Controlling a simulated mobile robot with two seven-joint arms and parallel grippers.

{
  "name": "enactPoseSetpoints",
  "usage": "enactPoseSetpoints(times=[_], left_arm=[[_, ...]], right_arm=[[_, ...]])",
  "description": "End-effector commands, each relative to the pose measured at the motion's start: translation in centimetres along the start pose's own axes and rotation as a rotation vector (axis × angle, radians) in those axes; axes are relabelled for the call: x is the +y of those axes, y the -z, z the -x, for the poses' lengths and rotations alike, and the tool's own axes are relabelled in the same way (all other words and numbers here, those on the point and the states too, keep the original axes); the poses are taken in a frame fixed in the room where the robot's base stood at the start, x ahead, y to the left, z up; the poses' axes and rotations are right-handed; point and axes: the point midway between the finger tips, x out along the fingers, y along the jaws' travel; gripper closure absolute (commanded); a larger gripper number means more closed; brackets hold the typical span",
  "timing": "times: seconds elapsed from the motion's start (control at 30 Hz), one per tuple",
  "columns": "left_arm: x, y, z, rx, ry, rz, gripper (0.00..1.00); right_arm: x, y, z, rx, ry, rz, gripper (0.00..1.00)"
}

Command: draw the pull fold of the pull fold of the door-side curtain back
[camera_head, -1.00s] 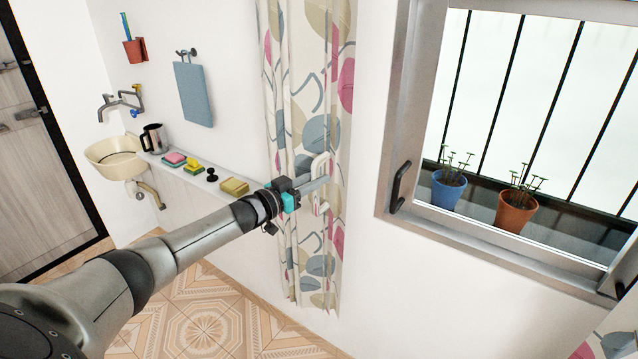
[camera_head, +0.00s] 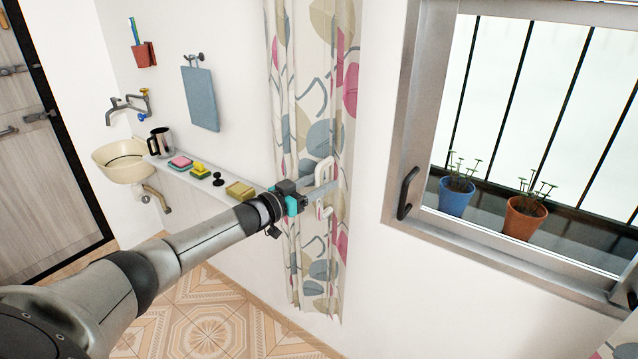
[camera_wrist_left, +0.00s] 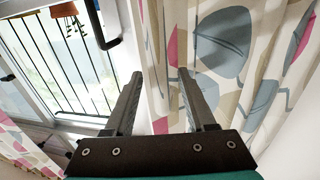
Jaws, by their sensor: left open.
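The door-side curtain (camera_head: 312,90) hangs in folds left of the window, pale with grey, pink and beige leaf prints. It also fills the right part of the left wrist view (camera_wrist_left: 225,50). My left gripper (camera_head: 328,186) is open at the curtain, in front of its right-hand folds. In the left wrist view its two dark fingers (camera_wrist_left: 160,74) stand apart, with a narrow curtain fold (camera_wrist_left: 157,50) showing between and beyond them. I cannot tell whether the fingers touch the cloth. A pale bracket-shaped piece (camera_head: 324,168) shows by the fingers. My right gripper is not in view.
The window (camera_head: 400,140) with its dark handle (camera_head: 407,193) is to the right, with potted plants behind it. A ledge (camera_head: 217,193) with sponges and a mug runs left of the curtain, near a basin (camera_head: 121,160). Bare wall separates curtain and window.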

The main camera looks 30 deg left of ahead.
Motion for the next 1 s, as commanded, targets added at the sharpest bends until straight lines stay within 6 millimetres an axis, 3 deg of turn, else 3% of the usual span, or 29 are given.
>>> enactPoseSetpoints(times=[0.27,1.0], left_arm=[[0.0,-0.1,1.0,-0.002,0.0,0.001,0.44],[0.0,-0.1,9.0,-0.004,0.0,0.002,0.44]], right_arm=[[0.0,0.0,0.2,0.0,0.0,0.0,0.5],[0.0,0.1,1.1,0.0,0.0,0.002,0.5]])
